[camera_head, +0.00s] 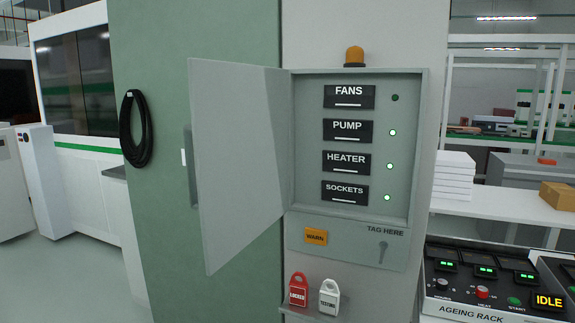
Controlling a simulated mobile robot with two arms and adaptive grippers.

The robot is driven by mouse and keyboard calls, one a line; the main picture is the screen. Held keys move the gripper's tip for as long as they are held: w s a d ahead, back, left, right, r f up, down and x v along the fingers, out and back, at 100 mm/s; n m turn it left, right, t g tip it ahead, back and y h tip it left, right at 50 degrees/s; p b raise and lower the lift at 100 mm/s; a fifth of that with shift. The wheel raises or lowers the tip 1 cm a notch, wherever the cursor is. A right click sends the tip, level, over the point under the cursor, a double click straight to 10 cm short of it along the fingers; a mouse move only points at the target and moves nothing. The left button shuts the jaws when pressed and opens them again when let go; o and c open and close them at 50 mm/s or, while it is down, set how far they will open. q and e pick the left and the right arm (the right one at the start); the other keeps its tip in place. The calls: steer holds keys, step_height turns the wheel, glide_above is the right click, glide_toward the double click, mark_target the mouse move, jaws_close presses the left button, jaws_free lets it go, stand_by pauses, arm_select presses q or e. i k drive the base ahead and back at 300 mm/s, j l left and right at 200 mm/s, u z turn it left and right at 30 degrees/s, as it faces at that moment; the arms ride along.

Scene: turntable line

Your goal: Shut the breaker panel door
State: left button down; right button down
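The breaker panel (423,140) is a grey box on the white face of a column. Its door (238,150) stands open, swung out to the left from the hinge on the box's left edge. Inside are the breakers labelled FANS (349,97), PUMP (348,131), HEATER (346,163) and SOCKETS (345,193). The lights beside PUMP, HEATER and SOCKETS are lit green; the one beside FANS is dark. Neither of my grippers shows in the head view.
A red LOCKED tag (298,291) and a white TESTING tag (329,298) stand on a small ledge below the panel. An amber beacon (354,56) sits on top. A black coiled cable (134,129) hangs left. The ageing rack (482,283) stands at lower right.

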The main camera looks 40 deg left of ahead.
mark_target(236, 140)
steer(key=i+j, duration=0.1)
steer(key=j, duration=2.15)
steer(key=k+j+z, duration=0.15)
steer(key=k+l, duration=0.05)
steer(key=k, duration=0.05)
